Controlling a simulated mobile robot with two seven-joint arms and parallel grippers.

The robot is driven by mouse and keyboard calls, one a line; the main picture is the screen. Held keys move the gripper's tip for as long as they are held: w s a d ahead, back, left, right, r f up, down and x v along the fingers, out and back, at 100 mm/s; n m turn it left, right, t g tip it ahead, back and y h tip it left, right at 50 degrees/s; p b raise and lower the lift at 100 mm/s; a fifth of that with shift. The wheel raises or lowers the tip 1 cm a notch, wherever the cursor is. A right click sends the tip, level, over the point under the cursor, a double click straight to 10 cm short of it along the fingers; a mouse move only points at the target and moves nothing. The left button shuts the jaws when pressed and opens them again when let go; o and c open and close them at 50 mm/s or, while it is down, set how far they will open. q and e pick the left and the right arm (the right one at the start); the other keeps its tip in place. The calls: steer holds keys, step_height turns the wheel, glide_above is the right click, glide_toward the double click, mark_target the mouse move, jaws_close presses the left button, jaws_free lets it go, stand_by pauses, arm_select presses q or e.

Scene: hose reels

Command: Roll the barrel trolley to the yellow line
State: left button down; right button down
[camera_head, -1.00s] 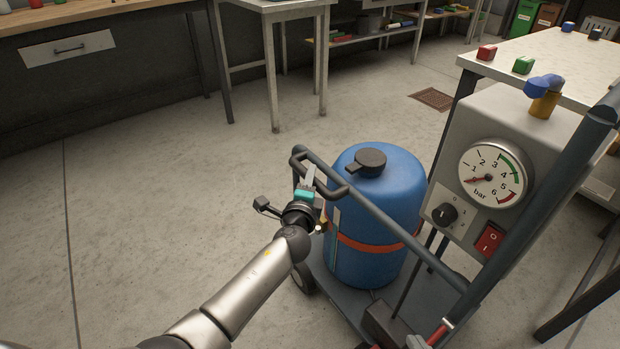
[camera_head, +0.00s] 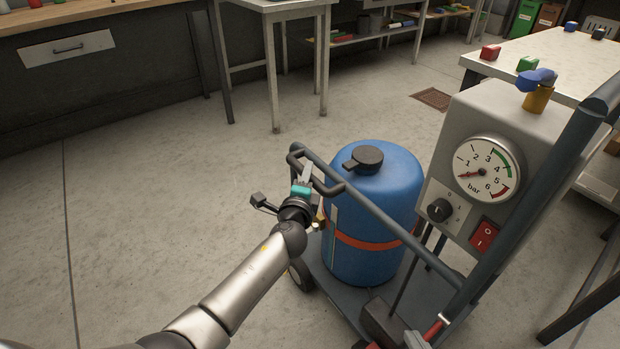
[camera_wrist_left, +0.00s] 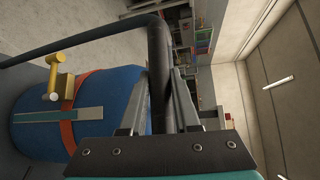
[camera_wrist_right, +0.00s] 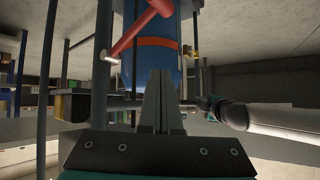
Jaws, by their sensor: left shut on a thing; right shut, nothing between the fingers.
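The barrel trolley has a dark tubular frame (camera_head: 395,222) and a low dark deck (camera_head: 335,300). It carries an upright blue barrel (camera_head: 368,205) with an orange strap and a black cap. My left gripper (camera_head: 303,183) is at the bent bar at the trolley's left end. In the left wrist view its fingers (camera_wrist_left: 160,95) are shut on the dark handle bar (camera_wrist_left: 158,55). In the right wrist view my right gripper (camera_wrist_right: 160,75) is shut and empty, pointing towards the barrel, with a red lever (camera_wrist_right: 138,32) in front. No yellow line shows.
A grey gauge box (camera_head: 460,130) with a dial and red switch stands right of the barrel. A white-topped table (camera_head: 545,60) is behind it. Benches line the back wall. A floor grate (camera_head: 432,98) lies behind the barrel. The floor (camera_head: 150,200) at left is clear.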

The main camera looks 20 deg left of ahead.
arm_select(q)
steer(key=c, duration=0.7)
jaws_free()
steer(key=shift+s+d, duration=0.15)
steer(key=shift+s, duration=0.05)
arm_select(e)
steer(key=shift+s, duration=0.15)
arm_select(q)
steer(key=shift+o, duration=0.2)
steer(key=shift+s, duration=0.1)
steer(key=s+d+r+p, duration=0.2)
steer(key=s+p, duration=0.2)
steer(key=s, duration=1)
steer(key=shift+s, duration=0.4)
arm_select(e)
steer(key=s+d+f+g+h, duration=0.2)
steer(key=s+d+g, duration=0.3)
steer(key=d, duration=0.1)
steer(key=shift+d+m+g+h, duration=0.15)
steer(key=shift+m+g+h, duration=0.15)
steer(key=shift+m+h, duration=0.1)
